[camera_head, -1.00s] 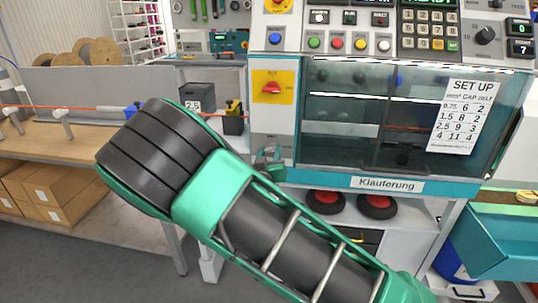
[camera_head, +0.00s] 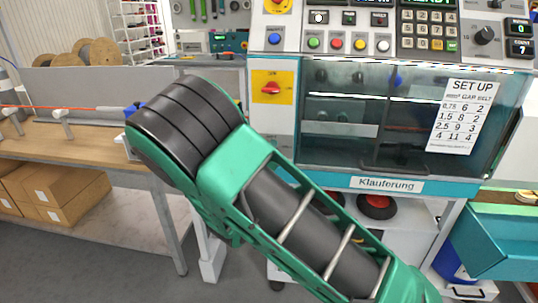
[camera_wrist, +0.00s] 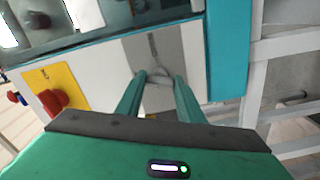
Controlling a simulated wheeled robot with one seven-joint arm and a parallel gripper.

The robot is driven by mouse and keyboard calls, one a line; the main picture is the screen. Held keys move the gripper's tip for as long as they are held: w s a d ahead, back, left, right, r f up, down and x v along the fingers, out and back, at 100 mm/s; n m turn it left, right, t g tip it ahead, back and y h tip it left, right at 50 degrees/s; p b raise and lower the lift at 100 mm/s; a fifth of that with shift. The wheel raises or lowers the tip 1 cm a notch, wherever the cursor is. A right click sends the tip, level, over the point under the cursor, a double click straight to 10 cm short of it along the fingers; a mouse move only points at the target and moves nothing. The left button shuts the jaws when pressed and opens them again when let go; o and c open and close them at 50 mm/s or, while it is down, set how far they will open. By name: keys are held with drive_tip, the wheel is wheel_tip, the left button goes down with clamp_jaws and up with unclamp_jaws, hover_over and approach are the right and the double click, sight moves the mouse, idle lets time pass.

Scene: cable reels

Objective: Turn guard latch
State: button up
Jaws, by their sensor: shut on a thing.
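In the wrist view, my gripper (camera_wrist: 158,80) has its two green fingers closed on the guard latch (camera_wrist: 158,75), a small grey handle. The latch sits on a grey plate (camera_wrist: 180,42) on the white and teal machine front. The fine shape of the latch between the fingertips is hard to make out. In the head view, my green and black arm covers the latch and my gripper. The glass guard (camera_head: 400,120) with its set-up sheet looks closed, above the teal strip labelled Klauferung (camera_head: 388,185).
A red rotary switch on a yellow plate (camera_head: 271,88) sits beside the guard; it also shows left of my fingers in the wrist view (camera_wrist: 50,100). A wooden bench (camera_head: 75,142) with an orange cable stands at left. A teal bin (camera_head: 505,235) is at right.

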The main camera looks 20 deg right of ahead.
drive_tip(key=shift+a+n, duration=0.15)
drive_tip(key=shift+n, duration=0.85)
drive_tip(key=shift+a+n, duration=0.15)
drive_tip(key=shift+n, duration=0.85)
drive_tip(key=shift+f, duration=0.1)
drive_tip(key=o, duration=1.1)
drive_tip(key=shift+c, duration=0.2)
drive_tip(key=shift+d, duration=0.1)
drive_tip(key=v, duration=1)
drive_tip(key=shift+s, duration=0.3)
